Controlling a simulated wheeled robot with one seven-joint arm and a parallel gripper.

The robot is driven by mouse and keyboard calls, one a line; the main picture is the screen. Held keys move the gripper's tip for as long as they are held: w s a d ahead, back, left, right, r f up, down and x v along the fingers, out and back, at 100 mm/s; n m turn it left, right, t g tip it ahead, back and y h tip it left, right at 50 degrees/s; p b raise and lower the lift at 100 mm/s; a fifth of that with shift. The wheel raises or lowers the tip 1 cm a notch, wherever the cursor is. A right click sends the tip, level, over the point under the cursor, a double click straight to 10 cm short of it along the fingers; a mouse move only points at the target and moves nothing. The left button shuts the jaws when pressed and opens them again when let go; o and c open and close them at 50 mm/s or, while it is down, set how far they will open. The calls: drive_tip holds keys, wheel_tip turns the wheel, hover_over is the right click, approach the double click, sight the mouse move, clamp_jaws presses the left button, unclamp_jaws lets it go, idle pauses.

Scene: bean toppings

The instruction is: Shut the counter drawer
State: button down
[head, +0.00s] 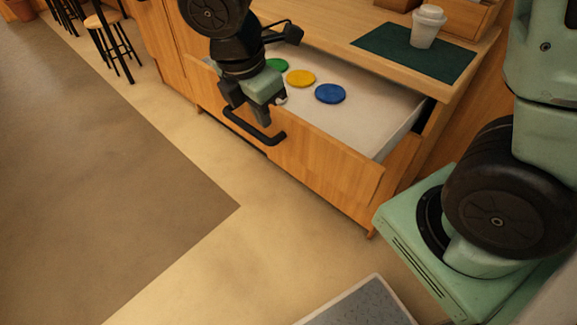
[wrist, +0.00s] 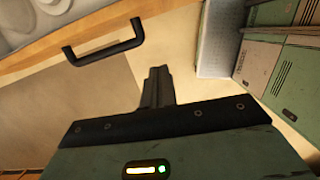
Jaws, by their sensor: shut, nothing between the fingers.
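The counter drawer (head: 330,170) is open, with its wooden front pulled out from the counter and its pale inside showing. A black bar handle (head: 255,128) is on the drawer front; it also shows at the upper left of the wrist view (wrist: 103,52). My gripper (head: 265,117) is at the drawer front, overlapping the handle area in the head view. Its fingers are together and empty in the wrist view (wrist: 158,72), with the handle apart from them to the upper left. I cannot tell whether the gripper touches the drawer front.
Green (head: 277,65), yellow (head: 300,78) and blue (head: 330,93) discs lie in the drawer. A white lidded cup (head: 428,26) stands on a dark green mat (head: 385,46) on the counter (head: 340,22). Stools (head: 108,32) stand at the far left. The floor before the drawer is clear.

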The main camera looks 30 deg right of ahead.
sight(287, 137)
drive_tip(key=shift+n, duration=0.4)
drive_tip(key=d+f+b, duration=0.1)
drive_tip(key=d+f, duration=0.1)
drive_tip(key=f, duration=0.1)
drive_tip(key=w+d+f+b, duration=0.1)
drive_tip(key=f, duration=0.3)
drive_tip(key=w+d+f+b, duration=0.1)
drive_tip(key=d+f, duration=0.1)
drive_tip(key=f, duration=0.2)
drive_tip(key=shift+w+d+f, duration=0.15)
drive_tip(key=shift+d+f, duration=0.05)
drive_tip(key=shift+d, duration=0.1)
drive_tip(key=shift+w+d+b, duration=0.15)
drive_tip(key=shift+d+b, duration=0.15)
drive_tip(key=shift+d, duration=0.1)
drive_tip(key=shift+d, duration=0.1)
drive_tip(key=w+d+p, duration=0.2)
drive_tip(key=d+p, duration=0.1)
drive_tip(key=d, duration=0.4)
drive_tip(key=w+d+p, duration=0.2)
drive_tip(key=d+p, duration=0.2)
drive_tip(key=d, duration=0.3)
drive_tip(key=w+d+p, duration=0.3)
drive_tip(key=d, duration=0.5)
drive_tip(key=shift+r+p, duration=0.15)
drive_tip(key=shift+p, duration=0.25)
drive_tip(key=shift+w+d+p, duration=0.3)
drive_tip(key=shift+d, duration=0.5)
